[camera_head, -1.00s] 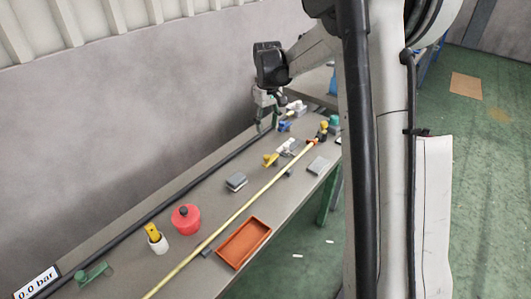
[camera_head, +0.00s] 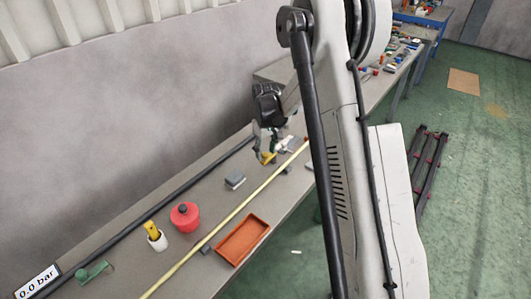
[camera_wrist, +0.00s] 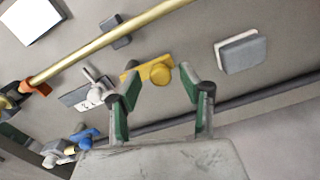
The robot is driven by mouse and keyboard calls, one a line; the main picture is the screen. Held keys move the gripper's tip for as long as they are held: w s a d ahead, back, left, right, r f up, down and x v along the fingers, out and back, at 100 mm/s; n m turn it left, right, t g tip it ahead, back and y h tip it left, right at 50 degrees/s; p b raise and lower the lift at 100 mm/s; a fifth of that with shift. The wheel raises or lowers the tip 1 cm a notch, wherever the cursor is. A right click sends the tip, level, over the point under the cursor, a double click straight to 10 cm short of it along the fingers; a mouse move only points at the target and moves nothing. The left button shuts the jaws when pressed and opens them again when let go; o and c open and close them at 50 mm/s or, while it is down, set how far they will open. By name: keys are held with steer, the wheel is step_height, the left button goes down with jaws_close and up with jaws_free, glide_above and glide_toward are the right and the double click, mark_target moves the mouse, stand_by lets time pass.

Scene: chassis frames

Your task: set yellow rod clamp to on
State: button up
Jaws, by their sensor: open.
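A yellow clamp (camera_wrist: 158,73) with a flat bar and a rounded knob lies on the bench, between my open fingertips in the wrist view. It also shows in the head view (camera_head: 268,158), partly hidden by my gripper. My gripper (camera_wrist: 159,80) has green-padded fingers spread apart, with nothing held between them. In the head view my gripper (camera_head: 265,140) hangs low over the far part of the bench, by the clamp. I cannot tell whether the fingers touch it.
A long yellow rod (camera_head: 230,217) runs along the bench (camera_head: 120,240), with a dark pipe (camera_head: 165,202) behind it. A grey block (camera_wrist: 241,52) lies right of the clamp.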

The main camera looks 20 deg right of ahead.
steer(key=shift+f, duration=0.45)
jaws_close()
